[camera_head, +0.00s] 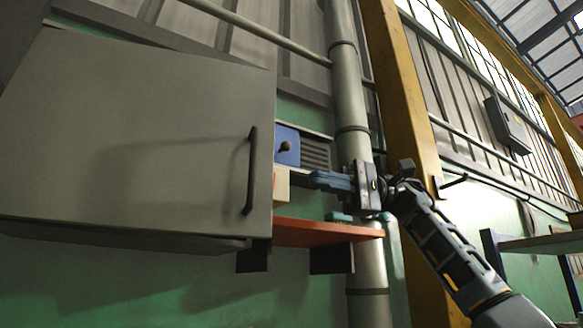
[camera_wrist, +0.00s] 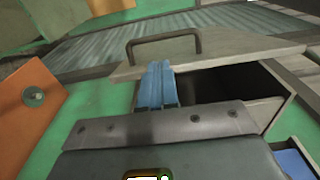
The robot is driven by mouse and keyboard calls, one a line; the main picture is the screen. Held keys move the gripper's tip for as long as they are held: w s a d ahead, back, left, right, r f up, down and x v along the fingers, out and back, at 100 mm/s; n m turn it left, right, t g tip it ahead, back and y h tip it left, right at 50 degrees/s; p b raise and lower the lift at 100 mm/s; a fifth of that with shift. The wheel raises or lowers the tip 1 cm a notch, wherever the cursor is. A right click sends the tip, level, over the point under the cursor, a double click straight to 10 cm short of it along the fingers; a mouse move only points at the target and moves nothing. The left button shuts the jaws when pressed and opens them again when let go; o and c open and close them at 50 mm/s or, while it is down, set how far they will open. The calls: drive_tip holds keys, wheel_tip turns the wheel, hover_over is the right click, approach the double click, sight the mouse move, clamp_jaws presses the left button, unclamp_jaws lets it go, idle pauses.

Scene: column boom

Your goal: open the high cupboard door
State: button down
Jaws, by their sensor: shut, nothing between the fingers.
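The high cupboard's grey door (camera_head: 120,140) fills the left of the head view. Its dark upright bar handle (camera_head: 250,170) is near the door's right edge. My gripper (camera_head: 314,180) is to the right of the handle, its blue fingers together and pointing left, empty.
An orange shelf (camera_head: 320,232) is under my gripper, with a blue box (camera_head: 287,146) behind, near the handle. A grey vertical pipe (camera_head: 348,90) and a yellow column (camera_head: 395,85) stand close to my wrist. A workbench (camera_head: 540,243) is at the lower right.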

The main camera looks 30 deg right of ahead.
sight(255, 166)
drive_tip(key=a, duration=0.3)
drive_tip(key=a+p, duration=0.1)
drive_tip(key=a, duration=0.2)
drive_tip(key=a+p, duration=0.1)
drive_tip(key=a, duration=0.2)
drive_tip(key=shift+w+a, duration=0.25)
drive_tip(key=shift+a, duration=0.1)
drive_tip(key=shift+s+a, duration=0.15)
drive_tip(key=shift+s, duration=0.2)
